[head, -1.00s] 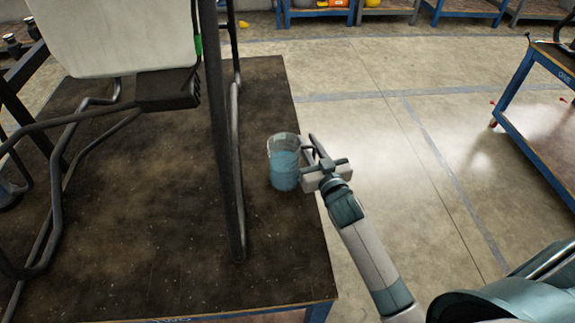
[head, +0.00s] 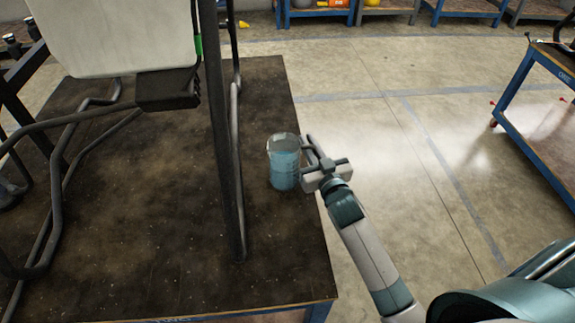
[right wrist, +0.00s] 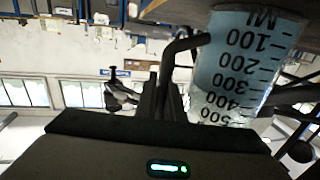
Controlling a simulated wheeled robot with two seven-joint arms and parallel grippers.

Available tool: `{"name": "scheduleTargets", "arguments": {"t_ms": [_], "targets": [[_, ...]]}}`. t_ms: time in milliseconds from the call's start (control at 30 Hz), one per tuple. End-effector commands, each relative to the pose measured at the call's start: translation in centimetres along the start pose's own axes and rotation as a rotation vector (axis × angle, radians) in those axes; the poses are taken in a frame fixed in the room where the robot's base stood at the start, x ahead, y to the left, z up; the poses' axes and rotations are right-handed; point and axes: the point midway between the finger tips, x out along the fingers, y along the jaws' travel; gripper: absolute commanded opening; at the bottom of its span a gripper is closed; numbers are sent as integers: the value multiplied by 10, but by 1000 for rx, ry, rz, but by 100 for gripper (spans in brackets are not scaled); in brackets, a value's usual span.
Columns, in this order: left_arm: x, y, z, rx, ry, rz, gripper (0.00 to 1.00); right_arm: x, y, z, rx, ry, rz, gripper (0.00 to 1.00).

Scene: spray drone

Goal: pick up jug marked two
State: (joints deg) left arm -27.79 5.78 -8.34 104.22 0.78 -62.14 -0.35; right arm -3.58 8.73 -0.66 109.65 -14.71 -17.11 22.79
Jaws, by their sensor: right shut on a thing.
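A clear jug (head: 284,165) with blue contents stands upright near the right edge of the dark table in the head view. In the right wrist view the jug (right wrist: 238,65) appears upside down, with a black millilitre scale. I cannot see a mark "two" on it. My right gripper (head: 309,158) is at the jug's right side, shut on its handle. In the right wrist view the fingers (right wrist: 168,85) are beside the jug wall, partly dark and hard to make out. I cannot tell whether the jug is clear of the table. My left gripper is not in view.
The drone's white tank (head: 112,38) and dark frame tubes (head: 228,150) stand on the table (head: 180,250), left of the jug. A blue-framed bench (head: 545,100) is at the far right. Open floor (head: 420,160) lies right of the table.

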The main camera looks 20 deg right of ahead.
Motion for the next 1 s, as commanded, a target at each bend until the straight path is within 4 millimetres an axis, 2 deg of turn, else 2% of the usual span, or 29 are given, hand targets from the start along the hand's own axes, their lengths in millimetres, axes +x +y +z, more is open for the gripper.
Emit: {"name": "scheduleTargets", "arguments": {"t_ms": [1000], "targets": [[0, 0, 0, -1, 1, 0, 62, 0, 0, -6, 1, 4, -1, 0]]}}
